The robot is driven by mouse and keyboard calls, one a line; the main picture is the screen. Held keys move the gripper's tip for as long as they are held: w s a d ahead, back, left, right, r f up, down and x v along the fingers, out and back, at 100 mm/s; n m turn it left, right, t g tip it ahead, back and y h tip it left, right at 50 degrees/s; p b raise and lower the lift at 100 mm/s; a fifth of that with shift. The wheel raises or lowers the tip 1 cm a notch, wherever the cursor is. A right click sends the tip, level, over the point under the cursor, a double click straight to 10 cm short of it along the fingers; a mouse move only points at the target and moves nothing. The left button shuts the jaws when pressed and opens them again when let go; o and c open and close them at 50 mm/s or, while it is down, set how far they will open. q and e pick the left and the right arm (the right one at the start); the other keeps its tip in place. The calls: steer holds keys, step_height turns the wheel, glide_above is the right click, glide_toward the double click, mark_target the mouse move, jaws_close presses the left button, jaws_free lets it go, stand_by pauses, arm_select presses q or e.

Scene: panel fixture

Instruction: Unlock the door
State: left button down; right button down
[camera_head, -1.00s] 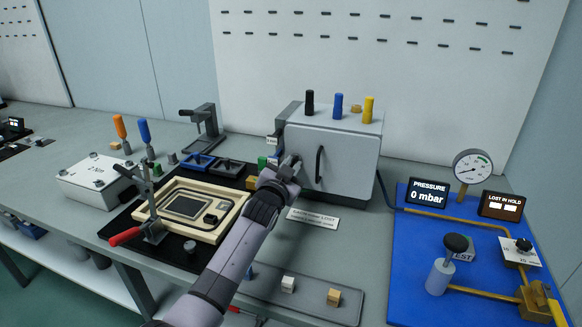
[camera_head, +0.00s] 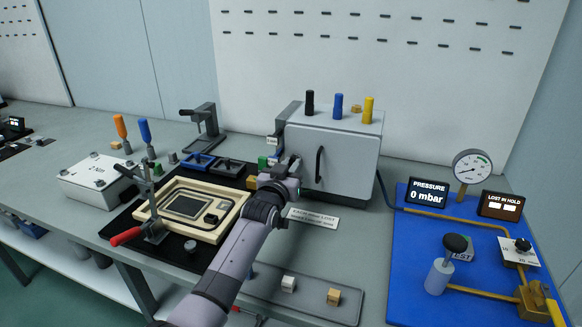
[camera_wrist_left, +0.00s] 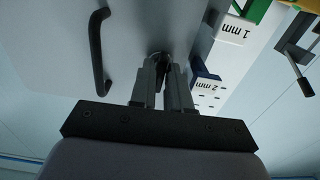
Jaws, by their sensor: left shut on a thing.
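The door (camera_head: 345,160) is the pale grey front of a box standing on the bench, and it looks closed. Its black bar handle (camera_head: 319,164) also shows in the left wrist view (camera_wrist_left: 97,52). My left gripper (camera_head: 292,165) is at the door's left edge, left of the handle. In the left wrist view, the left gripper (camera_wrist_left: 164,78) is shut on a small dark knob-like part (camera_wrist_left: 160,60) at the door. The fingers hide most of this part, so its turn cannot be told. My right gripper is not in view.
A wooden-framed fixture (camera_head: 232,218) with a red-handled clamp stands left of my arm. Black, blue and yellow pegs (camera_head: 338,104) stand on the box. A blue panel (camera_head: 410,258) with a gauge (camera_head: 473,165) lies right. Small blocks sit on a grey tray (camera_head: 262,290) in front.

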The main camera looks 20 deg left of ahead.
arm_select(q)
steer(key=c, duration=1.2)
jaws_free()
steer(key=shift+s, duration=0.1)
steer(key=shift+s+a+p, duration=0.15)
steer(key=shift+s+p, duration=0.2)
steer(key=shift+s, duration=3.15)
steer(key=shift+s+f, duration=0.1)
